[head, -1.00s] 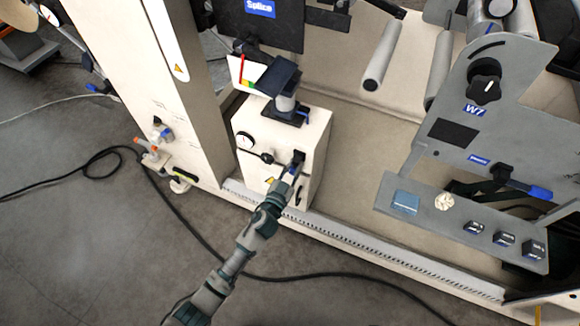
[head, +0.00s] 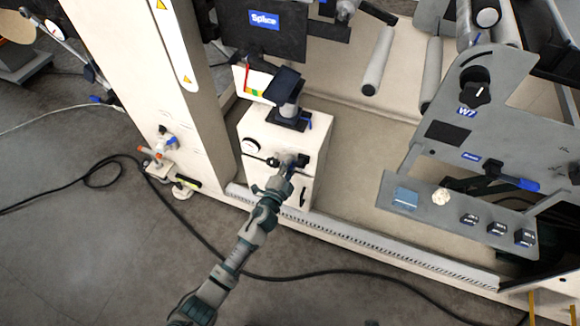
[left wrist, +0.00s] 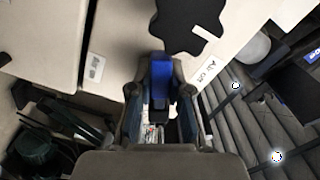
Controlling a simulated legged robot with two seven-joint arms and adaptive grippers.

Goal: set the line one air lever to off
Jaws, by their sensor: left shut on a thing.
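My left gripper (head: 288,168) reaches the front face of the cream box (head: 262,132). In the left wrist view its fingers (left wrist: 160,98) are shut on a blue handle (left wrist: 161,78), which I take for the air lever. In the head view the gripper covers most of the lever, and only a dark fitting (head: 302,160) shows beside the fingertips. The lever's exact angle is hard to tell. My right gripper is in neither view.
A small screen on a post (head: 286,86) stands on top. A cream column (head: 150,80) rises to the left. A grey panel (head: 450,205) with knobs stands right. A black cable (head: 330,278) crosses the floor.

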